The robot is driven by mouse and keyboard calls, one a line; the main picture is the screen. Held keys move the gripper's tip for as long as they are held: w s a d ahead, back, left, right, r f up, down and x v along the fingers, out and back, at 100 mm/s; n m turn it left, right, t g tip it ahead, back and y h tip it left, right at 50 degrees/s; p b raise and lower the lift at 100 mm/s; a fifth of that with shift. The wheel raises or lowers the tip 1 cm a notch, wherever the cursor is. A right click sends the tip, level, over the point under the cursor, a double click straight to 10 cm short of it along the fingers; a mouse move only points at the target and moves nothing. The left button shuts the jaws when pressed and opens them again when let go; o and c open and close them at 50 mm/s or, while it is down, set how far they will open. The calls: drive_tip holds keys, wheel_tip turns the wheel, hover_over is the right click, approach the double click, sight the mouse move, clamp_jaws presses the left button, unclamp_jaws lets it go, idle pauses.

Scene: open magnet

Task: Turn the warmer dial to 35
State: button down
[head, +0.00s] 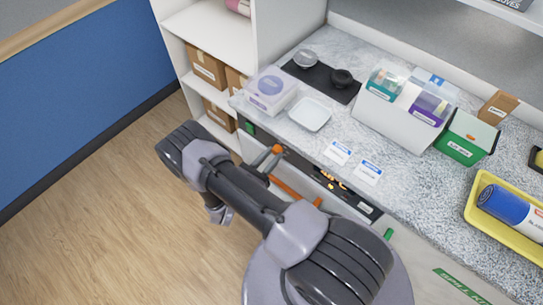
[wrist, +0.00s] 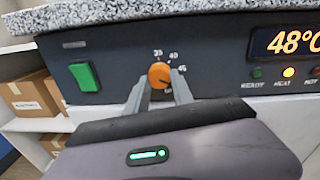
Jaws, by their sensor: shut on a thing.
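The warmer dial is a round orange knob (wrist: 159,74) on the dark front panel (wrist: 112,66), with white marks 35, 40 and 45 around its top and right. A dark mark on the knob's lower right is too small to read surely. My gripper (wrist: 160,84) is shut on the dial, one finger on each side. The display (wrist: 290,41) reads 48°C in orange. In the head view the orange dial (head: 277,149) shows at the counter front beside my gripper (head: 268,160).
A green switch (wrist: 85,76) is left of the dial. Indicator lights (wrist: 289,72) sit under the display, the middle one lit. The speckled counter (head: 400,170) overhangs the panel. Shelves with cardboard boxes (wrist: 32,97) stand at left. The wooden floor (head: 110,210) is clear.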

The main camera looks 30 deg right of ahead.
drive_tip(key=n+b, duration=0.1)
drive_tip(key=n, duration=0.2)
drive_tip(key=shift+f+n, duration=0.1)
drive_tip(key=shift+n, duration=0.2)
drive_tip(key=n+b, duration=0.1)
drive_tip(key=n, duration=0.2)
drive_tip(key=shift+n, duration=0.3)
drive_tip(key=n+b, duration=0.1)
drive_tip(key=n, duration=0.6)
drive_tip(key=shift+r, duration=0.2)
drive_tip(key=n, duration=0.4)
drive_tip(key=shift+g+b, duration=0.3)
drive_tip(key=shift+g, duration=0.1)
drive_tip(key=shift+r+n, duration=0.1)
drive_tip(key=shift+n, duration=2.2)
drive_tip(key=c, duration=1.1)
unclamp_jaws()
